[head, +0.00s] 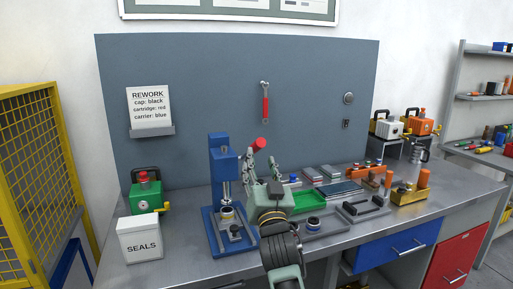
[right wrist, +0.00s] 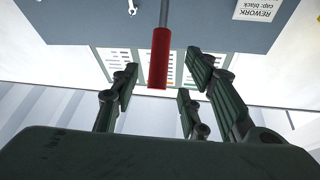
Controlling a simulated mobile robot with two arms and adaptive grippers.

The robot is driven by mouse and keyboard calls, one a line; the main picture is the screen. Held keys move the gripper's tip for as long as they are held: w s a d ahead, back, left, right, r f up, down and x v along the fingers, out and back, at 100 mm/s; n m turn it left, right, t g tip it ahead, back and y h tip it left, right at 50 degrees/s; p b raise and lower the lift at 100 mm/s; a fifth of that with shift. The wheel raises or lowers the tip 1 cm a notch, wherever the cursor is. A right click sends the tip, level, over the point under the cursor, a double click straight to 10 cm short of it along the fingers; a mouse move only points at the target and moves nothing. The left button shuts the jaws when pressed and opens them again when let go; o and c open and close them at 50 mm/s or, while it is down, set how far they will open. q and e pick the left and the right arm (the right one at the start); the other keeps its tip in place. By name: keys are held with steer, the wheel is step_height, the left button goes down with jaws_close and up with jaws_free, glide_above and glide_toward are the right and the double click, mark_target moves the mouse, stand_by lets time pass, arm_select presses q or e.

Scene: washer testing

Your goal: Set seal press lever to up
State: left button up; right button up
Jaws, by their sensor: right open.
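The blue seal press (head: 222,158) stands on the bench at center left. Its lever's red grip (head: 259,144) sticks out to the right of the press head, at about the height of the head. In the right wrist view the red grip (right wrist: 160,58) is on a metal rod and sits beyond and between the spread fingers. My right gripper (head: 262,168) is open and empty, just below the red grip, with its fingers pointing up. I see no clear contact between them. My left gripper is out of view.
A white SEALS box (head: 140,240) and a green device (head: 146,195) stand left of the press. A green tray (head: 308,200) and a dark-handled grey fixture (head: 362,208) lie to the right. A red-handled wrench (head: 265,104) hangs on the back panel (head: 200,70).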

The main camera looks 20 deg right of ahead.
mark_target(257, 150)
steer(key=p+x, duration=0.1)
steer(key=x, duration=0.6)
steer(key=shift+w+d, duration=0.1)
steer(key=shift+w, duration=0.2)
steer(key=shift+c, duration=0.5)
jaws_close()
